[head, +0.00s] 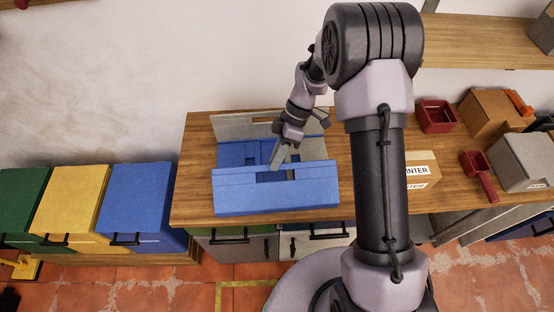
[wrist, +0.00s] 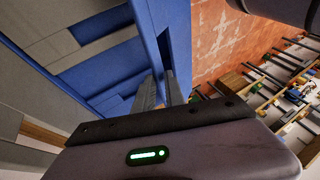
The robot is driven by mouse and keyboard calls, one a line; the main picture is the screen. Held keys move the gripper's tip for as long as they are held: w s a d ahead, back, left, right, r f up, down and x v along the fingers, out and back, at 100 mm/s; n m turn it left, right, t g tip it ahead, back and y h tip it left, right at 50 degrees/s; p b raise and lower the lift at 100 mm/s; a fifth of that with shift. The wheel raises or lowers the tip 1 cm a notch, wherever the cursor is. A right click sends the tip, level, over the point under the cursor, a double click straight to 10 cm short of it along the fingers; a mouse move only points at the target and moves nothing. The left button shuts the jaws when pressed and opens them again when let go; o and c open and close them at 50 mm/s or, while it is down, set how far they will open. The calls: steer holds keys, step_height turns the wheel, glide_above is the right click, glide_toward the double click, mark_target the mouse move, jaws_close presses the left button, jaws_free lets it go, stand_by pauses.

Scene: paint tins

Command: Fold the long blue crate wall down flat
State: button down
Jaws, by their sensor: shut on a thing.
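The crate has a long blue wall (head: 235,198) on its near side, with a handle slot in its upper part. My gripper (head: 277,167) reaches down to this wall from behind, near the slot. In the wrist view the two fingers (wrist: 162,92) are close together at the blue wall (wrist: 152,30) and shut on it. How deep the grip goes is hidden. The wall looks raised, and its exact tilt is hard to tell. Blue panels (head: 232,154) lie inside the crate, and a long grey wall (head: 230,127) is at the back.
The crate stands on a wooden bench (head: 195,195). A carton (head: 422,170), red bins (head: 435,115) and a grey box (head: 524,158) are to the right, beyond my arm. Green, yellow and blue boxes (head: 140,195) stand to the left. Bare bench is left of the crate.

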steer(key=f, duration=0.1)
steer(key=w+f+b, duration=0.1)
steer(key=w+f, duration=0.1)
steer(key=shift+f+b, duration=0.3)
steer(key=shift+f, duration=0.05)
steer(key=c, duration=1.6)
jaws_free()
steer(key=shift+r, duration=0.1)
steer(key=shift+o, duration=0.2)
steer(key=p+v, duration=0.5)
steer(key=v, duration=1.2)
steer(key=shift+r, duration=0.25)
